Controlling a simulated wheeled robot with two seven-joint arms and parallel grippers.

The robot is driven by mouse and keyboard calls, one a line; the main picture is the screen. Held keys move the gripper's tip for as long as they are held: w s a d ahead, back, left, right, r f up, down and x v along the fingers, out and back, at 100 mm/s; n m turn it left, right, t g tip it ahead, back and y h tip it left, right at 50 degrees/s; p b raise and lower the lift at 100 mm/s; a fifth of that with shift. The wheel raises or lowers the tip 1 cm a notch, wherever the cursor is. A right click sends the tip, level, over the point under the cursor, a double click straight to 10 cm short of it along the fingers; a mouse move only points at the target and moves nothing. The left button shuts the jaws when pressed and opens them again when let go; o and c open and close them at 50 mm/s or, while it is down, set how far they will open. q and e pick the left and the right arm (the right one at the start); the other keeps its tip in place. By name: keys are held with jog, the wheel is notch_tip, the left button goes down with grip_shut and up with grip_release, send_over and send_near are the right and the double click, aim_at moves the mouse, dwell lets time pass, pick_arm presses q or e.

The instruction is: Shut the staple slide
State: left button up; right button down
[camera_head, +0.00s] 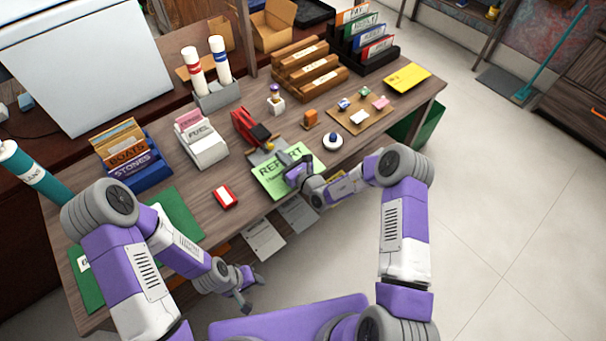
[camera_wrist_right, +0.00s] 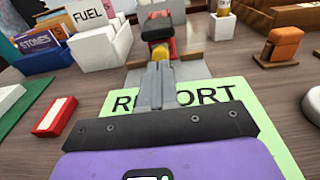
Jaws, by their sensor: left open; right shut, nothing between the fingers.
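The red and black stapler (camera_head: 250,128) stands on a grey base at the middle of the desk, behind the green REPORT sheet (camera_head: 271,184). In the right wrist view the stapler (camera_wrist_right: 160,26) faces me, with a small yellow part (camera_wrist_right: 162,52) low at its front; I cannot tell how far the staple slide is out. My right gripper (camera_head: 285,159) is shut and empty over the sheet. Its fingertips (camera_wrist_right: 158,68) point at the yellow part; whether they touch it is unclear. My left gripper (camera_head: 249,293) is open and empty, in front of the desk.
A red and white box (camera_head: 225,196) lies left of the sheet. A white FUEL card box (camera_head: 203,146) stands left of the stapler. A white round item with a dark knob (camera_head: 332,141) and an orange block (camera_head: 310,118) stand to the right.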

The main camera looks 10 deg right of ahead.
jog(key=v, duration=1)
jog(key=shift+s+p, duration=0.4)
jog(key=shift+p, duration=0.05)
jog(key=shift+d, duration=0.15)
jog(key=s+a+f+n+g+y, duration=0.3)
jog(key=s+a+n+g+y, duration=0.3)
jog(key=s+a+n+g, duration=0.5)
jog(key=s+d+f+n+g+h, duration=0.1)
jog(key=s+f+n+g+h, duration=0.15)
jog(key=s, duration=0.45)
jog(key=s+d+f+n+g+h, duration=0.1)
jog(key=s+f+n+g, duration=0.1)
jog(key=s+g, duration=0.35)
jog(key=s+d+f+n+t+h, duration=0.2)
jog(key=d+f+n+t+h, duration=0.2)
jog(key=n, duration=0.8)
jog(key=d+h, duration=0.2)
jog(key=d, duration=0.1)
jog(key=shift+s+d+f, duration=0.2)
jog(key=shift+d+f, duration=0.05)
jog(key=shift+d, duration=0.15)
